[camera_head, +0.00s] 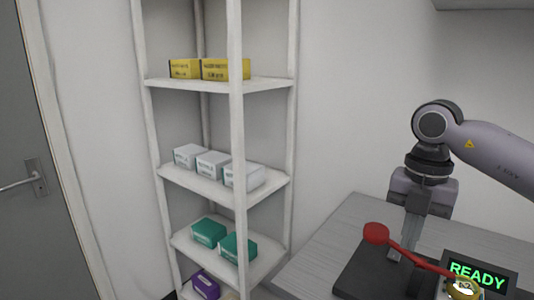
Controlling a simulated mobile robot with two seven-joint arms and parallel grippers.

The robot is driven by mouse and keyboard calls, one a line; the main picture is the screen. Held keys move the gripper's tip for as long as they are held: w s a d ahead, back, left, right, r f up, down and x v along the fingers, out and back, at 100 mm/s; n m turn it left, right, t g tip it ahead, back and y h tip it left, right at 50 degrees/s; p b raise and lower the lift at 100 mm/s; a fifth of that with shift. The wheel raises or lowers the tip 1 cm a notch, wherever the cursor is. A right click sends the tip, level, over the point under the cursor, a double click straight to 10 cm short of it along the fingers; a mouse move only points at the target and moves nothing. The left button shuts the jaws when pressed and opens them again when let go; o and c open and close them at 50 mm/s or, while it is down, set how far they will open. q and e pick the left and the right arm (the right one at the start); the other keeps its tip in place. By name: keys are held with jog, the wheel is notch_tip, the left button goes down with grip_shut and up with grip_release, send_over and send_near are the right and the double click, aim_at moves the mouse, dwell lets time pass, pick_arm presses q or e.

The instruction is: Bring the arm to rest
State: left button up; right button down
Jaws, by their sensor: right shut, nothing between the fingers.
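My right arm (495,150) comes in from the right edge and bends down at the wrist. My right gripper (410,245) points downward with its fingers together and nothing between them. It is over a black device (368,275) on the grey bench, close beside a red lever with a round red knob (376,234). Whether the fingertips touch the device or lever, I cannot tell. A dark display (478,273) reads READY in green. My left gripper is out of view.
A white shelf rack (237,150) stands left of the bench, with yellow boxes (222,69), white boxes (213,163), green boxes (209,232) and a purple box (206,285). A brass-rimmed round part (463,289) sits at the bottom edge. A grey door (25,130) is at far left.

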jog(key=s+a+f+n+g+y, duration=0.1)
jog(key=s+a+f+n+y, duration=0.1)
jog(key=a+f+y, duration=0.3)
jog(key=s+a+f+n+g+y, duration=0.1)
jog(key=s+a+f+n, duration=0.1)
jog(key=a, duration=0.5)
jog(key=s+a+r+m+y, duration=0.1)
jog(key=s+a+y, duration=0.1)
jog(key=a+y, duration=0.5)
jog(key=s+a+r+m+y, duration=0.1)
jog(key=s+a+m+y, duration=0.15)
jog(key=a+y, duration=0.4)
jog(key=w+d+f+m+t+h, duration=0.3)
jog(key=d+f+m+t+h, duration=0.9)
jog(key=m+t, duration=0.8)
jog(key=s+d+f+m+g+h, duration=0.2)
jog(key=s+d+f+m+g, duration=0.1)
jog(key=s+f, duration=0.4)
jog(key=s+d+f+m+g+h, duration=0.3)
jog(key=s+d+f, duration=0.3)
jog(key=f, duration=0.7)
jog(key=shift+s+d+m+g, duration=0.3)
jog(key=shift+s+m+g, duration=0.05)
jog(key=shift+s+g, duration=0.3)
jog(key=shift+h, duration=0.25)
